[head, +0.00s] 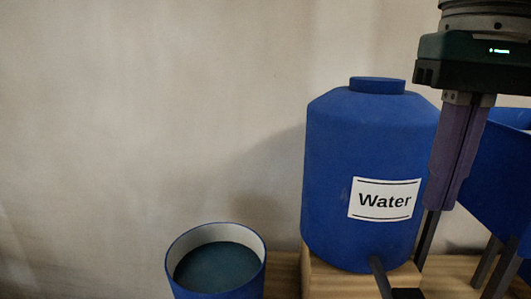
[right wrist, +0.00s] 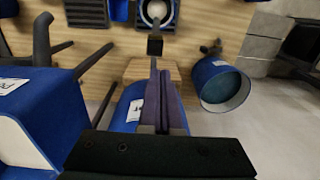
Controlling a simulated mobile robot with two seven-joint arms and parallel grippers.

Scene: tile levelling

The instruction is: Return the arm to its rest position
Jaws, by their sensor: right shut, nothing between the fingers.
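My right gripper (head: 450,208) hangs fingers down at the right of the head view, in front of the right side of the blue water tank (head: 345,150). Its two purple fingers are closed together with nothing between them. The right wrist view shows the same shut fingers (right wrist: 163,75) over the tank (right wrist: 122,115), which they partly hide. I cannot tell whether they touch the tank. My left gripper is not in view.
A blue bucket (head: 256,276) with dark content stands left of the tank; the right wrist view shows it too (right wrist: 245,88). A blue hopper (head: 500,180) on dark legs stands at the right. The tank sits on a wooden block (head: 318,280). A plain wall fills the back left.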

